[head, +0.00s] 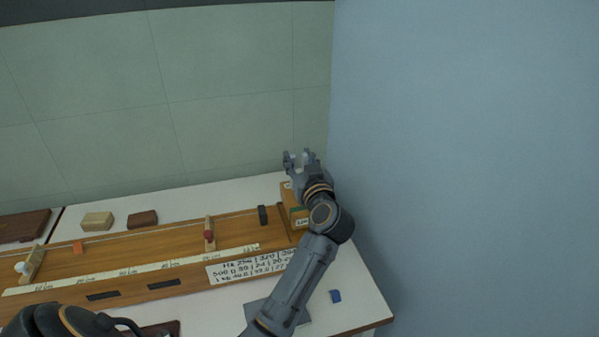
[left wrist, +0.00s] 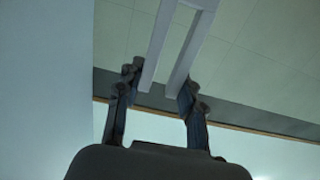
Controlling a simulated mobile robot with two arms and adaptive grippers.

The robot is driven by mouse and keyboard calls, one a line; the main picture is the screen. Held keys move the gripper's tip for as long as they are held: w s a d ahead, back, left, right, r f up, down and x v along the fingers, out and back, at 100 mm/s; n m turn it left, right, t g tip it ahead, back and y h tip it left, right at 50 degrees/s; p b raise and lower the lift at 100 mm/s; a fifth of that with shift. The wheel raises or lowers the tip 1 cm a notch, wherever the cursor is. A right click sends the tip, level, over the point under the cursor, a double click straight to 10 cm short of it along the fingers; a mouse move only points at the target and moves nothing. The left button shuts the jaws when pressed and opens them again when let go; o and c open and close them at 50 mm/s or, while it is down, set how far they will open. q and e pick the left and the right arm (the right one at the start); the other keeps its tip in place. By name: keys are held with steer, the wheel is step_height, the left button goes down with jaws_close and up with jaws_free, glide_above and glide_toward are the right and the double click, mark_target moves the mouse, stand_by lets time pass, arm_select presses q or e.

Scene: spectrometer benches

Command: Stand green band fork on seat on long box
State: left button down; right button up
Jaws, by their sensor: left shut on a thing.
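My left gripper (head: 303,160) is above the far right end of the long box (head: 130,260), fingers pointing up and away. In the left wrist view, the gripper (left wrist: 160,82) is shut on the fork (left wrist: 157,45), a pale grey two-pronged piece. Its parallel prongs run up between the fingers and join near the top edge. No green band shows there. In the head view the fork is mostly hidden or too small to tell. The long box is brown wood with a pale scale strip. I cannot tell which part is the seat. My right gripper is out of view.
A light-brown block (head: 97,221) and a dark-brown block (head: 142,219) lie behind the long box. A red-topped piece (head: 208,238), an orange block (head: 78,247) and a dark upright block (head: 262,215) stand on it. A blue block (head: 335,296) lies near the table's right edge.

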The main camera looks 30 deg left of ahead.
arm_select(q)
steer(key=shift+w+f, duration=0.1)
steer(key=shift+f, duration=1.45)
steer(key=c, duration=0.8)
jaws_free()
steer(key=shift+f, duration=0.2)
steer(key=shift+c, duration=0.2)
steer(key=shift+r, duration=0.1)
steer(key=shift+d, duration=0.2)
steer(key=shift+b+v, duration=0.35)
steer(key=shift+v, duration=5.55)
